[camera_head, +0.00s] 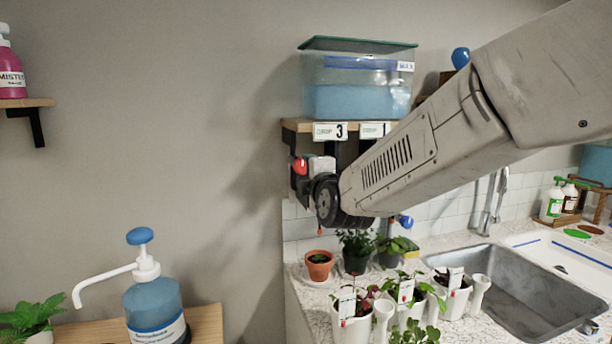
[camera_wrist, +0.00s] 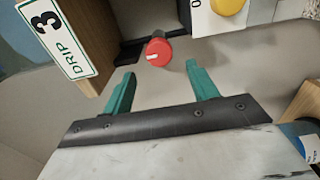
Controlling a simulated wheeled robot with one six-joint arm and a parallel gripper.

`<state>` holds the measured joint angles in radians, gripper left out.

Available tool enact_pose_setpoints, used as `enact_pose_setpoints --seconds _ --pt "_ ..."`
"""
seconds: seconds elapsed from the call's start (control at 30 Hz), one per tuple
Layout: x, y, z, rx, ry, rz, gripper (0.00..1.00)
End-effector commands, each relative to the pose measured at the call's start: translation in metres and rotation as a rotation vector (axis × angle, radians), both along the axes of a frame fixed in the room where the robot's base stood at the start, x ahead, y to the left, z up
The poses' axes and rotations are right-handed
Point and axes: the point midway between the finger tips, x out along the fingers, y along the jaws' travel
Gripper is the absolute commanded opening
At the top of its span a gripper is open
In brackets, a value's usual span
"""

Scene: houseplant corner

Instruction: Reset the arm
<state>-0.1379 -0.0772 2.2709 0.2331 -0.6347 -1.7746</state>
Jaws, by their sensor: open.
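My gripper shows in the wrist view (camera_wrist: 160,88) with its two green fingers apart and nothing between them. A red knob (camera_wrist: 158,50) with a white mark lies just beyond the fingertips, apart from them. In the head view my arm reaches in from the upper right, and its wrist end is in front of the wall shelf. The red knob (camera_head: 300,166) also shows there, just left of my wrist. The fingers are hidden behind my wrist in the head view.
A shelf with DRIP 3 (camera_head: 330,131) and a second label bears a tank (camera_head: 355,85) of blue liquid. Below stand several potted plants (camera_head: 355,250) and white planters (camera_head: 350,325) beside a sink (camera_head: 520,285). A pump bottle (camera_head: 153,300) stands lower left. The wall between is clear.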

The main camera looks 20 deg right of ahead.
Motion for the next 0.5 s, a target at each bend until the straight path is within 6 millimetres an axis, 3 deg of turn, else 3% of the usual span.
enact_pose_setpoints --seconds 0.17,0.27,0.37,0.5 --pt "-0.014 -0.002 -0.007 0.096 0.082 0.015 0.58" --pt "-0.041 -0.004 -0.02 0.256 0.226 0.017 0.58" --pt "-0.083 -0.008 -0.042 0.46 0.42 -0.024 0.58" --pt "-0.156 -0.017 -0.074 0.734 0.689 -0.18 0.58"
